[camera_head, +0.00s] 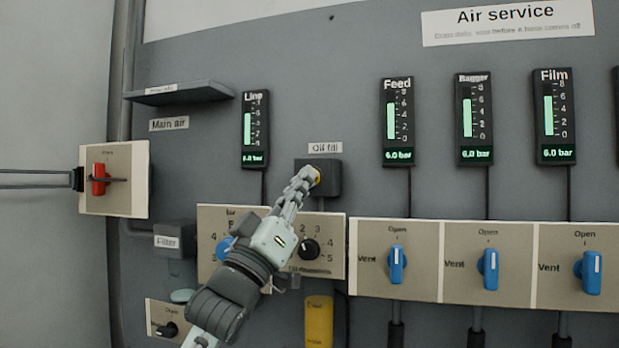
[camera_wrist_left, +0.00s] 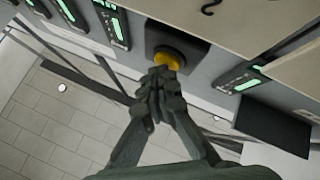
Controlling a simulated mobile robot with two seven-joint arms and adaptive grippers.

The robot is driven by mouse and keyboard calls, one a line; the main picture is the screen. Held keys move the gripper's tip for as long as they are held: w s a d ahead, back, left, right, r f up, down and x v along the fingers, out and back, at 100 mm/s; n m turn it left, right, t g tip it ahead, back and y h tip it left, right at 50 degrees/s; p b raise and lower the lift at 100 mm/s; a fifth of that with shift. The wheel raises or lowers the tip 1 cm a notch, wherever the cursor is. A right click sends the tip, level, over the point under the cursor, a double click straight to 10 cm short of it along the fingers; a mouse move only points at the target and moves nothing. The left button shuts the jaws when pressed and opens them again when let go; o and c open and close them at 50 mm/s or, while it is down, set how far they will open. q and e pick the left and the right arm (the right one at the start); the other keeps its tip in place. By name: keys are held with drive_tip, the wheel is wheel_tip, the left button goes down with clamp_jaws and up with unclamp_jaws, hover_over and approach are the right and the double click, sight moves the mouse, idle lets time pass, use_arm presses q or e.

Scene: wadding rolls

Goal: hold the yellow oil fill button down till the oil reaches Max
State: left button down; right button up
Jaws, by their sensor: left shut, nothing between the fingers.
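The yellow oil fill button (camera_head: 317,174) sits on a dark box (camera_head: 331,181) under the "Oil fill" label. It shows larger in the left wrist view (camera_wrist_left: 170,58), on its dark square housing (camera_wrist_left: 190,45). My left gripper (camera_head: 309,173) is shut and empty, its fingertips at the button's face and hiding part of it. They appear to touch it; I cannot tell how far it is pressed. A yellow cylinder (camera_head: 319,322), perhaps the oil bowl, shows below the panel. No Max mark or oil level is readable.
A beige panel with a blue knob (camera_head: 224,248) and a black knob (camera_head: 310,248) lies just under the button, partly behind my arm. Several blue valve handles (camera_head: 397,264) stand to the right. A shelf (camera_head: 180,94) juts out at upper left. A red handle (camera_head: 99,179) is farther left.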

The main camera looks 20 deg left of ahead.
use_arm(q)
drive_tip(key=shift+s, duration=0.75)
drive_tip(key=shift+s, duration=0.1)
drive_tip(key=s+p, duration=0.1)
drive_tip(key=s, duration=0.4)
drive_tip(key=shift+a, duration=0.1)
